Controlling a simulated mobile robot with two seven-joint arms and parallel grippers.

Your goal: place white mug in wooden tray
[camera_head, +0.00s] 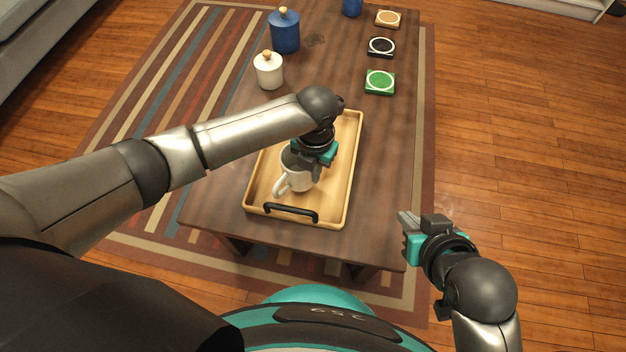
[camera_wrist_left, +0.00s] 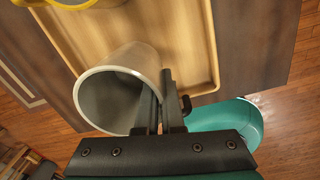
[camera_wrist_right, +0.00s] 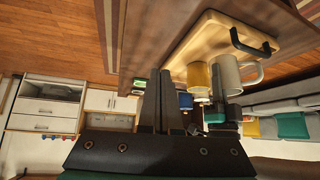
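The white mug (camera_head: 301,184) is upright within the wooden tray's outline, handle toward the lower left in the head view. My left gripper (camera_head: 314,172) is shut on its rim, one finger inside and one outside, as the left wrist view (camera_wrist_left: 158,100) shows. The wooden tray (camera_head: 346,195) lies on the table with a black handle at its near end. The mug also shows in the right wrist view (camera_wrist_right: 226,78); I cannot tell whether its base touches the tray. My right gripper (camera_head: 406,222) is empty and looks shut, off the table's near right corner.
A yellow mug (camera_wrist_right: 199,77) stands in the tray beside the white mug, hidden by my left arm in the head view. A white canister (camera_head: 268,72), a blue canister (camera_head: 285,32) and coasters, one green (camera_head: 380,82), are farther back.

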